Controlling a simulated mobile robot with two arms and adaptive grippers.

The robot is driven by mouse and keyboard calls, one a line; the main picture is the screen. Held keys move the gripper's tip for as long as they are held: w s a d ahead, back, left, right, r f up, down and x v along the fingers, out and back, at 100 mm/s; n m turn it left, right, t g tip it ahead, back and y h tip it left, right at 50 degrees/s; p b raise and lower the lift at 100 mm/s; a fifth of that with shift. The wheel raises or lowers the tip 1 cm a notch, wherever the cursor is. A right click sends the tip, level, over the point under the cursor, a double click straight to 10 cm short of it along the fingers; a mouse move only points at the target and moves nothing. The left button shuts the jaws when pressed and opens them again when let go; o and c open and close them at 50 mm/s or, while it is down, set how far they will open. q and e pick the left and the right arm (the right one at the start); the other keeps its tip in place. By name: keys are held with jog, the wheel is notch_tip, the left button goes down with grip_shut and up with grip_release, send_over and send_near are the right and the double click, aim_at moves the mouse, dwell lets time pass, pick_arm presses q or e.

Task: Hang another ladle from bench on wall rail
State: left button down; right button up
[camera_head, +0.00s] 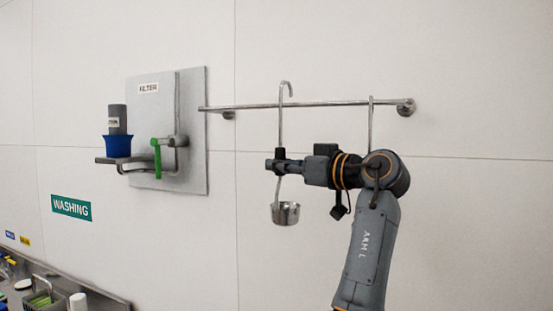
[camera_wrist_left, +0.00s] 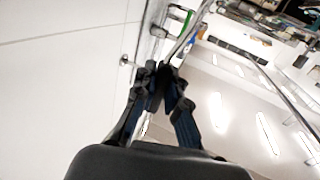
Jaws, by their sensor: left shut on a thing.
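A metal ladle (camera_head: 286,214) is upright in my left gripper (camera_head: 279,160), which is shut on its handle above the bowl. Its hooked top (camera_head: 287,85) shows above the line of the wall rail (camera_head: 330,103), and the handle crosses the rail. I cannot tell whether the hook is in front of the rail or over it. A second thin handle (camera_head: 371,120) hangs from the rail near its right end; its lower part is hidden behind my left arm. In the left wrist view the fingers (camera_wrist_left: 163,78) are closed together around the handle. My right gripper is not in view.
Left of the rail is a grey filter panel (camera_head: 195,130) with a green-handled lever (camera_head: 156,158) and a blue cup (camera_head: 117,146). A washing sign (camera_head: 71,207) is on the wall. The bench (camera_head: 105,301) with items is at lower left. The wall between is bare.

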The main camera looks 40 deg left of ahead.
pick_arm(q)
jog(key=shift+w+a+r+p, duration=0.1)
jog(key=shift+w+a+p, duration=0.1)
jog(key=shift+w+p, duration=0.45)
jog(key=shift+w+a+r+p, duration=0.15)
jog(key=shift+w+p, duration=0.3)
jog(key=shift+w, duration=0.25)
jog(key=shift+w+f+b, duration=0.15)
jog(key=shift+f+b, duration=0.2)
jog(key=shift+f, duration=0.25)
jog(key=shift+f+b, duration=0.85)
jog(key=shift+f, duration=0.25)
